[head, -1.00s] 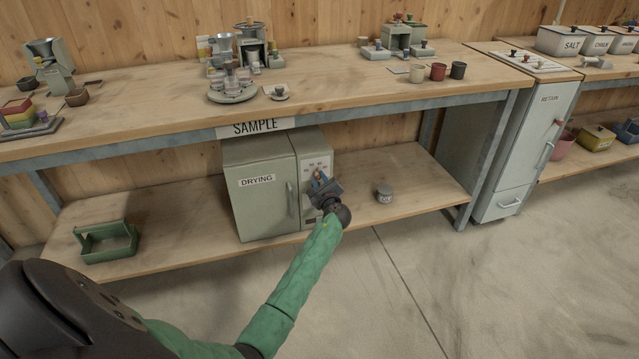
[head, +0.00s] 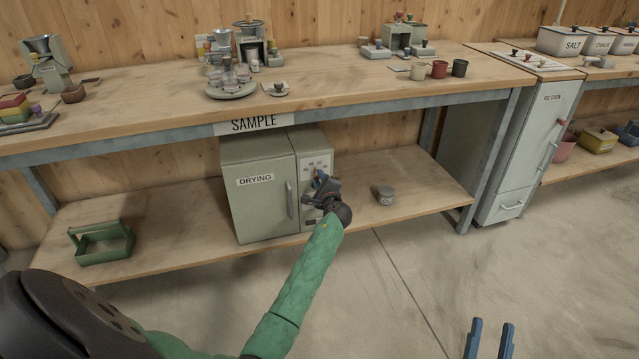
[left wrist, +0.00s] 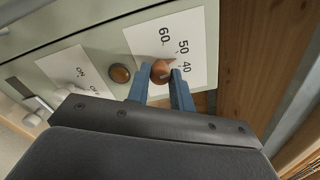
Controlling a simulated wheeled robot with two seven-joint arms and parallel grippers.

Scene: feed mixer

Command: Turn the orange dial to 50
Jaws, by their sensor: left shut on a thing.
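The orange dial (left wrist: 161,71) is on the front panel of the drying cabinet (head: 259,193), beside printed marks 60, 50 and 40 in the left wrist view. Its pointed tip faces the scale, seemingly between 50 and 40; the exact reading is hard to tell. My left gripper (left wrist: 160,82) is shut on the dial, a blue finger on each side. In the head view my left gripper (head: 318,186) covers much of the panel. My right gripper (head: 489,338) is open and empty over the floor at the bottom right.
A round brown knob (left wrist: 120,74) sits beside the dial. The workbench top (head: 330,100) overhangs the cabinet.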

